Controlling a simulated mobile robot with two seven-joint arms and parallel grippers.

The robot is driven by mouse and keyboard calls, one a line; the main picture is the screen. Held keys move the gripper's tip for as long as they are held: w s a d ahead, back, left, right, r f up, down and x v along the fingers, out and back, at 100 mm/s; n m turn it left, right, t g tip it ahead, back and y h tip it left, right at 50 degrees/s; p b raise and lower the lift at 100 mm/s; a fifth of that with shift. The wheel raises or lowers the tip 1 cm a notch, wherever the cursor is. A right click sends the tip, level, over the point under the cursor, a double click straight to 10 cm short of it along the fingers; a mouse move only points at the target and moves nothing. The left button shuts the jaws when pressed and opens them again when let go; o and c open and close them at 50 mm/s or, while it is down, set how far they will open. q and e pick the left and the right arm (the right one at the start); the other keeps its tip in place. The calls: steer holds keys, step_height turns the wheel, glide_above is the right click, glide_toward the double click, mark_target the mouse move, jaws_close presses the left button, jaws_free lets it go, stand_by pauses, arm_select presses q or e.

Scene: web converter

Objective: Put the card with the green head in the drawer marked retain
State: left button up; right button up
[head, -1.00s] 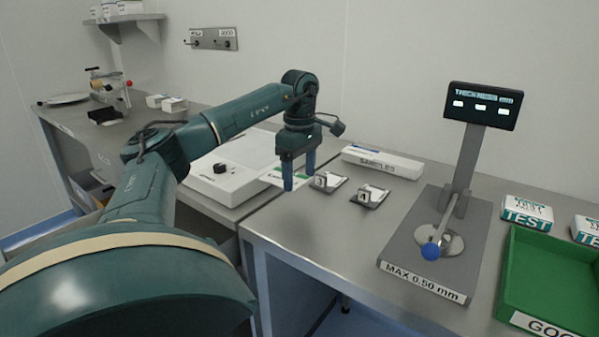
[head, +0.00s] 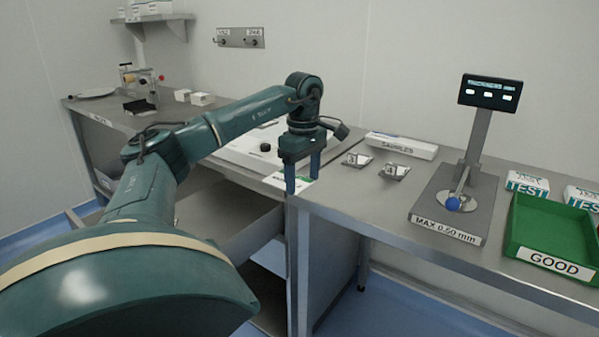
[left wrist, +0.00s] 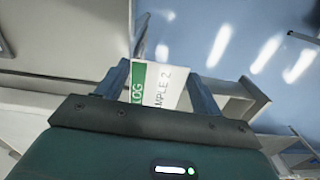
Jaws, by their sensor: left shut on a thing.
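My left gripper (head: 303,178) is shut on a card with a green head (left wrist: 160,86). In the left wrist view the card sits between the two fingers (left wrist: 165,90), with "LOG" on its green band and "MPLE 2" readable on the white part. In the head view only a little of the card shows by the fingers, in front of the worktop's front edge. A pulled-out, drawer-like metal tray (head: 235,225) is below the worktop, left of the gripper. No "retain" mark is readable. My right gripper is not in view.
On the worktop (head: 350,195) stand a white light box (head: 245,150), two small sample pieces (head: 356,160), a "SAMPLES" box (head: 400,146), a thickness gauge (head: 455,205) and a green "GOOD" tray (head: 555,262). Open floor (head: 400,315) shows in front.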

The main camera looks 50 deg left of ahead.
arm_select(q)
steer(key=d+f+m, duration=0.4)
steer(key=d+m, duration=0.6)
steer(key=d, duration=0.7)
steer(key=d+f+m, duration=0.4)
steer(key=d+m, duration=0.6)
steer(key=d, duration=0.7)
steer(key=shift+w+d+m, duration=0.2)
steer(key=shift+w+m, duration=0.2)
steer(key=shift+w, duration=0.05)
steer(key=shift+a+f, duration=0.1)
